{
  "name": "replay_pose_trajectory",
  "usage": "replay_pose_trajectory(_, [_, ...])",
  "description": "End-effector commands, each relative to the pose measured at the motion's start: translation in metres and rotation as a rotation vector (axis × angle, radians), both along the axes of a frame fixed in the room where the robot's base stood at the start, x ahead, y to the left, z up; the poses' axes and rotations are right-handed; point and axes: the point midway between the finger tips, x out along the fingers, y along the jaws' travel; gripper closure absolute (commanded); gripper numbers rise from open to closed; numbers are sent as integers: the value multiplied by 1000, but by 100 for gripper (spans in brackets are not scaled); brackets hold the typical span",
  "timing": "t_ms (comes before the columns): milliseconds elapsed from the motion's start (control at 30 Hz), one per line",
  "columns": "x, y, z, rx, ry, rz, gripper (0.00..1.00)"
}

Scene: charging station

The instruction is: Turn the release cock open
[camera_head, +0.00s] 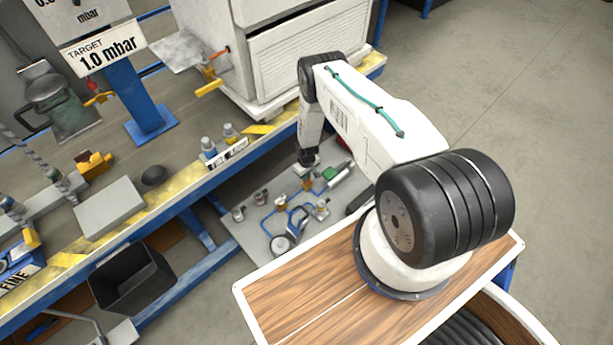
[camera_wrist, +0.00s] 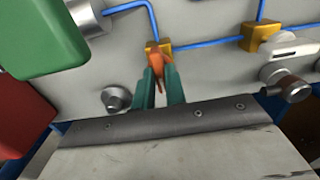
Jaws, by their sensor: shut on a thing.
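The release cock appears to be the small brass valve (camera_wrist: 158,47) with an orange lever (camera_wrist: 157,62) in the wrist view, set in a blue pipe line on a grey panel. My gripper (camera_wrist: 161,82) has two teal fingers, one on each side of the lever, and is shut on it. In the head view my gripper (camera_head: 308,160) reaches down over the panel (camera_head: 245,235), close to a small brass fitting (camera_head: 307,185). The lever's exact angle is hard to read because the fingers cover part of it.
A dark strip (camera_wrist: 170,122) runs below the fingers. A gauge (camera_head: 282,245) sits at the panel's near edge.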

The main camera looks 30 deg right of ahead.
Motion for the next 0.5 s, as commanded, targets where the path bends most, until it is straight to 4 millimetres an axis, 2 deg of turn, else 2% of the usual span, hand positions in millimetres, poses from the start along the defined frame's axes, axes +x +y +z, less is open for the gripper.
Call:
replay_pose_trajectory(33, [0, 0, 0, 0, 1, 1, 100])
replay_pose_trajectory(67, [0, 0, 0, 0, 1, 1, 79])
replay_pose_trajectory(100, [0, 0, 0, 0, 1, 1, 68])
replay_pose_trajectory(133, [0, 0, 0, 0, 1, 1, 65])
replay_pose_trajectory(367, [0, 0, 0, 0, 0, 0, 65])
replay_pose_trajectory(500, [1, 0, 8, 0, -1, 0, 65])
